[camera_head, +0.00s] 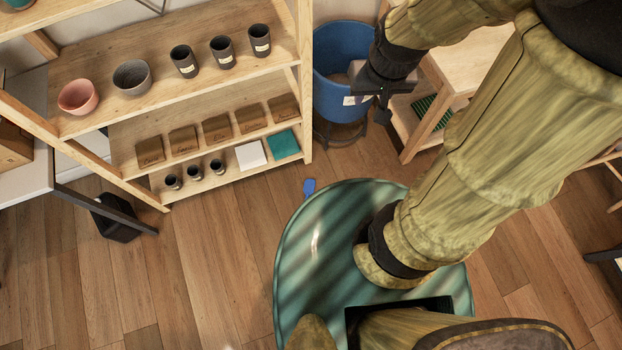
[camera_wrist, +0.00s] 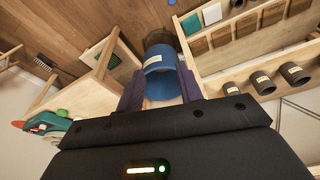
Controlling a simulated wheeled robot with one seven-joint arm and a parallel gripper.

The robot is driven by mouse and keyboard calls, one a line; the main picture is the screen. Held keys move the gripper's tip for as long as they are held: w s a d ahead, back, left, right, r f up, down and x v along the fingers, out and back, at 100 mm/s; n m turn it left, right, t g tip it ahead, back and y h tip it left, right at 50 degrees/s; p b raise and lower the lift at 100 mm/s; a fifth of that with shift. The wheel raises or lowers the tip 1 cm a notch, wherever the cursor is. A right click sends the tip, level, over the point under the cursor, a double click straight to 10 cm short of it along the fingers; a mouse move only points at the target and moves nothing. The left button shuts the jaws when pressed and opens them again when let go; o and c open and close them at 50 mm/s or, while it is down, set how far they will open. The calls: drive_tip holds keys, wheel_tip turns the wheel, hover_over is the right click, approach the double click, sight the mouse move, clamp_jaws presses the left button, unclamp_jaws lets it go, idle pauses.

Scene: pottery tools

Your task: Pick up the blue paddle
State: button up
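A small blue object that looks like the blue paddle (camera_head: 309,187) lies on the wooden floor, between the shelf unit and my round green base in the head view. A small blue patch at the top edge of the wrist view (camera_wrist: 172,2) seems to be the same thing, mostly cut off. My gripper (camera_head: 368,97) is raised, in front of the blue bucket in the head view and well apart from the paddle. In the wrist view, its two fingers (camera_wrist: 160,84) are spread with nothing held between them.
The wooden shelf unit (camera_head: 308,100) holds cups, bowls, wooden blocks and tiles. The blue bucket (camera_head: 335,42) stands beside it and shows between my fingers in the wrist view (camera_wrist: 160,62). A wooden stand (camera_head: 425,120) is right of the bucket. Floor around the paddle is clear.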

drive_tip(key=shift+o, duration=0.8)
drive_tip(key=shift+s+a, duration=0.15)
drive_tip(key=shift+s, duration=0.1)
drive_tip(key=w+a+f+b, duration=0.2)
drive_tip(key=w+f+b, duration=0.3)
drive_tip(key=f+b, duration=0.65)
drive_tip(key=w+a+f+m+g+b, duration=0.1)
drive_tip(key=w+f+b, duration=0.4)
drive_tip(key=f, duration=1.2)
drive_tip(key=w+a+f+b, duration=0.2)
drive_tip(key=w+f+b, duration=0.2)
drive_tip(key=f+b, duration=0.85)
drive_tip(key=a+f+b, duration=0.2)
drive_tip(key=f+b, duration=0.4)
drive_tip(key=f, duration=0.8)
drive_tip(key=a+f+m+g+b, duration=0.1)
drive_tip(key=a+f+b, duration=0.2)
drive_tip(key=f, duration=1.2)
drive_tip(key=a+f+m+b, duration=0.1)
drive_tip(key=a+f+b, duration=0.1)
drive_tip(key=f+b, duration=0.7)
wheel_tip(320, 180, down, 6)
drive_tip(key=shift+s+a+f+g, duration=0.15)
drive_tip(key=shift+s+a+g, duration=0.1)
drive_tip(key=shift+s+g, duration=0.05)
